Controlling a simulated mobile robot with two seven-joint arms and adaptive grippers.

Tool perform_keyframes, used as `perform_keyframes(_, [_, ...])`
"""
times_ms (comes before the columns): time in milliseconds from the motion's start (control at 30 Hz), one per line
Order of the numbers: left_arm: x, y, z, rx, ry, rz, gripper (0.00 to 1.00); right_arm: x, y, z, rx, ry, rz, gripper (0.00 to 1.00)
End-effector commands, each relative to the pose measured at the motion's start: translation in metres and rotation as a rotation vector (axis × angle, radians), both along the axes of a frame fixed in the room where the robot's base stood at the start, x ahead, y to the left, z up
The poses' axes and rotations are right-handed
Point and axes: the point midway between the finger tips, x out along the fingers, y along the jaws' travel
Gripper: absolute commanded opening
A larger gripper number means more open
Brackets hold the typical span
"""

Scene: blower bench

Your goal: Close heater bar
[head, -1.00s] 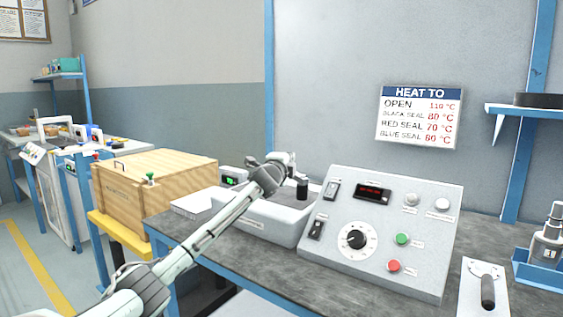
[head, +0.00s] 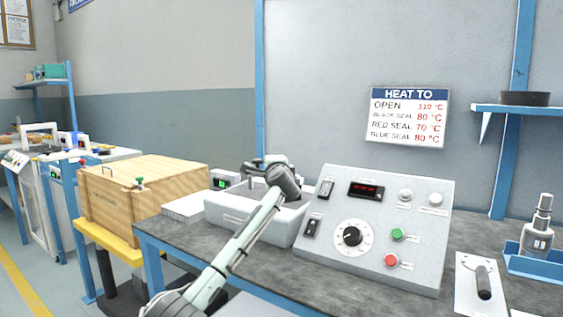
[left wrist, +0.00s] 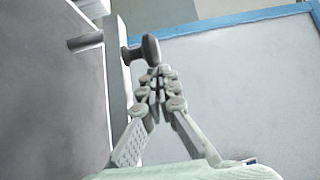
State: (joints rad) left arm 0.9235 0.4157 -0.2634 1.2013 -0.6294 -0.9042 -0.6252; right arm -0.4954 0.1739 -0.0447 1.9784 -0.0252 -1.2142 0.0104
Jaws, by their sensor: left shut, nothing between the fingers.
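A grey box-shaped unit (head: 228,213) stands on the bench, left of the control panel. Part of its top is hidden by my left arm. My left gripper (head: 258,165) is over the unit; its fingers are small and partly hidden there. In the left wrist view my left gripper (left wrist: 157,78) is shut and empty. Its fingertips are just below a dark round knob (left wrist: 150,50) on a pale grey bar (left wrist: 118,80); whether they touch cannot be told. A short rod (left wrist: 85,41) sticks out from the bar's other side. My right gripper is not in view.
The control panel (head: 330,255) has a red display, a dial and buttons. A wooden crate (head: 150,190) stands left on a yellow-edged stand. A plate with a black handle (head: 483,283) and a blue tray (head: 540,268) are at right. Bare bench (head: 180,236) shows in front.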

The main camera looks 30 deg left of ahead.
Motion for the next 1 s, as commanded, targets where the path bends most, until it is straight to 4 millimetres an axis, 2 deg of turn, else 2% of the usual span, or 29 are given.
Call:
perform_keyframes(367, [-0.0066, 0.0013, 0.0001, 0.000, 0.000, 0.064, 0.00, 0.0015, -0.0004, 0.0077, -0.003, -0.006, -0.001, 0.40])
perform_keyframes(1000, [-0.0075, 0.0037, 0.0006, -0.001, 0.001, 0.065, 0.00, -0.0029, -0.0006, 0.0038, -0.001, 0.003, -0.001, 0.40])
